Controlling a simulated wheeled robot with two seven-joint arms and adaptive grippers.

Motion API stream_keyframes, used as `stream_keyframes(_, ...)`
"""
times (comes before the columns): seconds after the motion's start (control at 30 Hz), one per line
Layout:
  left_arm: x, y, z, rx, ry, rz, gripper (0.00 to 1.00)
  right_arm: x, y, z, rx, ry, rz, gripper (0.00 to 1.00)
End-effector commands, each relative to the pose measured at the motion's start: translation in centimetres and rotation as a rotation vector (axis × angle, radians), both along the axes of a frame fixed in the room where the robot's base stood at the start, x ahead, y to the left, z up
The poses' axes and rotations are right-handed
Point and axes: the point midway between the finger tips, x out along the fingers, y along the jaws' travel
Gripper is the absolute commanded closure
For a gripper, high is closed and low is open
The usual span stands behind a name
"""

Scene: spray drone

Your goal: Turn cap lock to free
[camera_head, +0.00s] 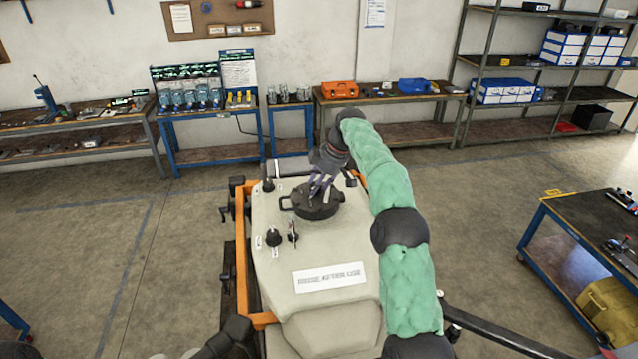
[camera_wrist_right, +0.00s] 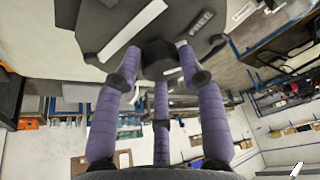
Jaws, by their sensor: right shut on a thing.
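The black round cap (camera_head: 318,208) sits on top of the pale tank of the spray drone (camera_head: 330,245), with a loop at its left side. My right gripper (camera_head: 323,187) reaches down onto the cap from above, its purple fingers closed around the cap's central knob. In the right wrist view the fingers (camera_wrist_right: 160,75) surround the dark knob (camera_wrist_right: 158,52), and the cap's plate (camera_wrist_right: 110,25) carries a "FREE" label (camera_wrist_right: 201,22) and a white strip (camera_wrist_right: 133,33). The fingers hide part of the cap. My left gripper is not seen.
An orange frame (camera_head: 245,210) borders the tank's left side. A blue cart (camera_head: 575,225) stands at right; benches line the back wall.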

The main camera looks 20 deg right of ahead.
Motion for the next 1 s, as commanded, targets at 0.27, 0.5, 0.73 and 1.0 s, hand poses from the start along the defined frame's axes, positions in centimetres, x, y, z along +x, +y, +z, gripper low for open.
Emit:
stream_keyframes(0.27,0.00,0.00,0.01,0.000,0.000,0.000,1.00,0.22,0.36,0.08,0.006,-0.005,0.108,0.92)
stream_keyframes(0.5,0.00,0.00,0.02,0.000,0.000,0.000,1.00,0.20,0.37,0.09,0.005,-0.004,0.144,0.92)
stream_keyframes(0.73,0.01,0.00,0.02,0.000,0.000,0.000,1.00,0.17,0.40,0.08,0.006,-0.004,0.150,0.92)
stream_keyframes(1.0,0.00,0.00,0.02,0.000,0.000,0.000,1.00,0.15,0.42,0.05,0.006,-0.002,0.150,0.39)
